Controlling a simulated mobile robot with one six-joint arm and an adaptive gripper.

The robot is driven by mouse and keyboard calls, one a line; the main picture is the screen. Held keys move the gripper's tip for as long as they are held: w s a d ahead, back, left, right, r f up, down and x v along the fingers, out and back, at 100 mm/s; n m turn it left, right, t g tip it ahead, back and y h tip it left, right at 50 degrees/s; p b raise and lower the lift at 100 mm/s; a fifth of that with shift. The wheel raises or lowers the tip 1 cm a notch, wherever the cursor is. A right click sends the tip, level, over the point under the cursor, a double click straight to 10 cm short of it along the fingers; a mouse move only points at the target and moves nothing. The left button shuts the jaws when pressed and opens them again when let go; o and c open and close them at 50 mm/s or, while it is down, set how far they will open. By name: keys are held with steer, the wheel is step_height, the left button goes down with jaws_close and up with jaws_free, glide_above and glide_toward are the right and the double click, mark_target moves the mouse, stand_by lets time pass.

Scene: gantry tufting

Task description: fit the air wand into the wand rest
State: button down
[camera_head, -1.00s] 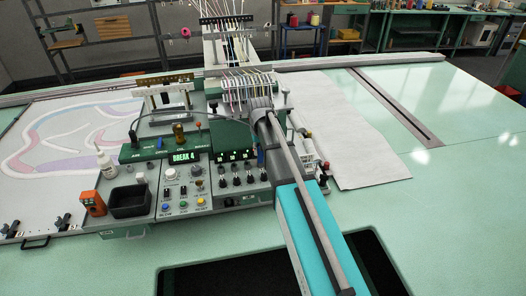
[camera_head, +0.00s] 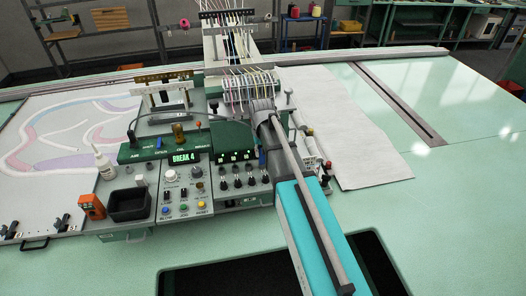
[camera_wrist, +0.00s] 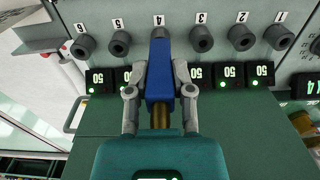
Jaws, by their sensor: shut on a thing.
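The air wand, seen as a blue body (camera_wrist: 159,80) with a brass-coloured part below it, is between the grey fingers of my gripper (camera_wrist: 160,92) in the wrist view. My gripper is shut on it. The wand's far end points at the grey socket marked 4 and covers part of it; I cannot tell whether they touch. In the head view my gripper (camera_head: 262,150) is at the right side of the machine's panel, largely hidden by my wrist. I cannot pick out the wand rest with certainty.
Grey numbered sockets (camera_wrist: 202,40) line the panel, with lit "50" displays below them. The console (camera_head: 183,185) shows "BREAK 4" and carries knobs and buttons. A black tray (camera_head: 129,205), an orange box (camera_head: 92,206) and a white bottle (camera_head: 104,164) stand left. White cloth (camera_head: 350,140) lies right.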

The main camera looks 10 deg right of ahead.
steer(key=shift+f+p, duration=0.2)
steer(key=shift+p, duration=0.15)
steer(key=shift+c, duration=2.1)
jaws_free()
steer(key=shift+w+r+p, duration=0.25)
steer(key=shift+p, duration=0.2)
steer(key=shift+w+r+p, duration=0.2)
steer(key=shift+p, duration=0.1)
steer(key=shift+r+p, duration=0.55)
steer(key=shift+r, duration=0.05)
steer(key=shift+f, duration=0.15)
steer(key=shift+s, duration=0.55)
steer(key=shift+s, duration=0.1)
